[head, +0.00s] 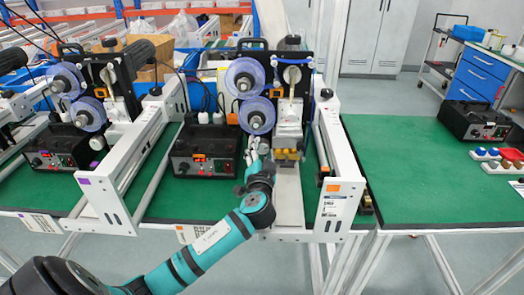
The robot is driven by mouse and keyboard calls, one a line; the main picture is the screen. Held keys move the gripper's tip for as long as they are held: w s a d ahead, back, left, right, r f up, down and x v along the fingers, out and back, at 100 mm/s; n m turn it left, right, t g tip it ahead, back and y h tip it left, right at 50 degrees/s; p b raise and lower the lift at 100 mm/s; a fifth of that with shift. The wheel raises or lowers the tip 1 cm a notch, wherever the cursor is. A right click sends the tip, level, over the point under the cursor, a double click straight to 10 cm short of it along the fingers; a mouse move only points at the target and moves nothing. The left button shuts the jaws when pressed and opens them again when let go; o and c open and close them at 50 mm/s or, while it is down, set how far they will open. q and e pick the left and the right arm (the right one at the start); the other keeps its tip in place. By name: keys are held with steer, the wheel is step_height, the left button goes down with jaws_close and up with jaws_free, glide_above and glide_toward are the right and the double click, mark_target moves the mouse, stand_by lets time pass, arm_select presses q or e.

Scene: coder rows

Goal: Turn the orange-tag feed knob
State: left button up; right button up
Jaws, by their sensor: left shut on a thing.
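The orange tag (333,187) is on the front end of the white frame at the right of the middle coder. This coder carries two bluish spools, the lower spool (257,115) just above my left gripper (257,148). The feed knob (264,146) is a small pale round knob below that spool, mostly hidden by the fingers. My left gripper reaches up from below and is shut on the knob. Its fingers are small in the picture, and the knob's turn angle cannot be read. My right gripper is out of view.
A black control box (204,150) with a red display stands left of my gripper. Yellowish blocks (289,154) sit close on its right. Another coder with a purple tag (83,181) stands left. The green table (425,185) at right is mostly clear, with another black box (475,122).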

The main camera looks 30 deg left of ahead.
arm_select(q)
steer(key=m+p, duration=0.2)
steer(key=m, duration=0.2)
steer(key=shift+r+m, duration=0.1)
steer(key=shift+m, duration=0.2)
steer(key=m+p, duration=0.2)
steer(key=m, duration=0.3)
steer(key=shift+m, duration=0.3)
steer(key=shift+p, duration=0.3)
steer(key=o, duration=1.2)
steer(key=shift+w, duration=0.1)
steer(key=shift+c, duration=0.2)
